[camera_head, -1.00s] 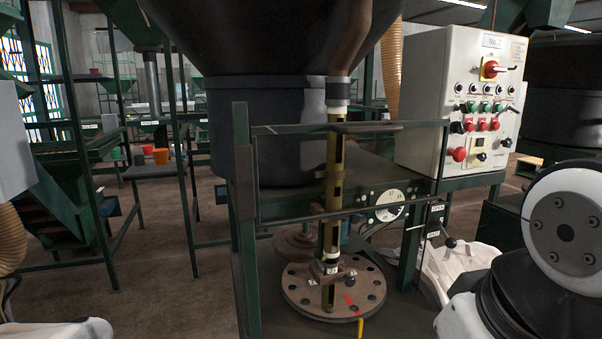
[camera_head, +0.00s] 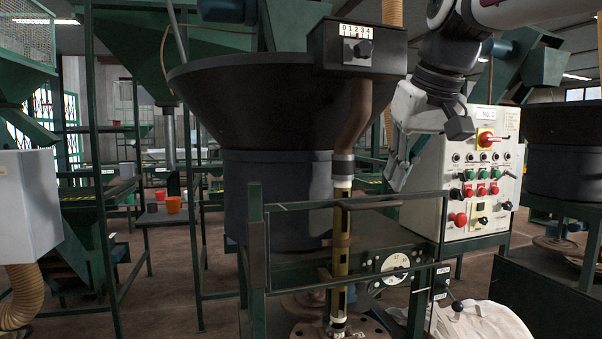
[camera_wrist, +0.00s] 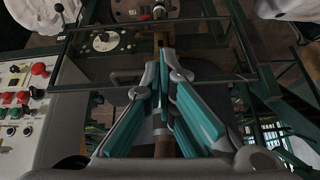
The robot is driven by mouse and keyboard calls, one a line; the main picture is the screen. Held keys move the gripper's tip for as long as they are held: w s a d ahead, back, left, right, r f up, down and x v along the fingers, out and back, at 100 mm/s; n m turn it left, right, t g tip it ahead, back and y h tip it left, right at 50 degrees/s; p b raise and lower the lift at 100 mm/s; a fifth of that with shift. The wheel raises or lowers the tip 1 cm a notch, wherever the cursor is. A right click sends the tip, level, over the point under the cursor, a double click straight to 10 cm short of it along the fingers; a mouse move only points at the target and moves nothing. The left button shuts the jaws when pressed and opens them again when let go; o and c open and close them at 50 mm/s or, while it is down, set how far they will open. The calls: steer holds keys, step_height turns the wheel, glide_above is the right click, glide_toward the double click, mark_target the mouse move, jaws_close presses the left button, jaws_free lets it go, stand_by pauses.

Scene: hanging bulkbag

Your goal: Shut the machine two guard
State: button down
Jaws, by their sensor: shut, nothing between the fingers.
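The machine with the box marked No. 2 (camera_head: 487,114) stands ahead of me. A see-through guard in a dark green frame (camera_head: 290,206) spans its front, before the yellow tube. Its bars also cross the wrist view (camera_wrist: 130,89). I cannot tell from these frames whether the guard is fully shut. My gripper (camera_head: 398,180) is at the left of the control box, above the right part of the guard's top bar. Its teal fingers (camera_wrist: 163,68) are closed together and hold nothing. I see no clear contact with the guard.
The control box with its switches and buttons (camera_head: 481,189) is close on the gripper's right. A black hopper (camera_head: 230,95) and a selector box (camera_head: 330,45) are behind and above. A white sack (camera_head: 485,320) lies low at the right.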

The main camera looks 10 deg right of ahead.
steer(key=w+d+r+p, duration=0.1)
steer(key=w+r+p, duration=0.1)
steer(key=w+r, duration=0.55)
steer(key=shift+n+t, duration=0.3)
steer(key=shift+n, duration=0.1)
steer(key=x, duration=0.3)
steer(key=s+x, duration=0.1)
steer(key=x, duration=0.3)
steer(key=f+p+x, duration=0.1)
steer(key=x, duration=0.2)
steer(key=shift+s+d+f, duration=0.1)
steer(key=shift+s+f, duration=0.05)
steer(key=shift+f, duration=1.05)
step_height(320, 180, down, 39)
steer(key=b, duration=2.3)
steer(key=shift+s+b, duration=0.15)
steer(key=shift+b, duration=0.15)
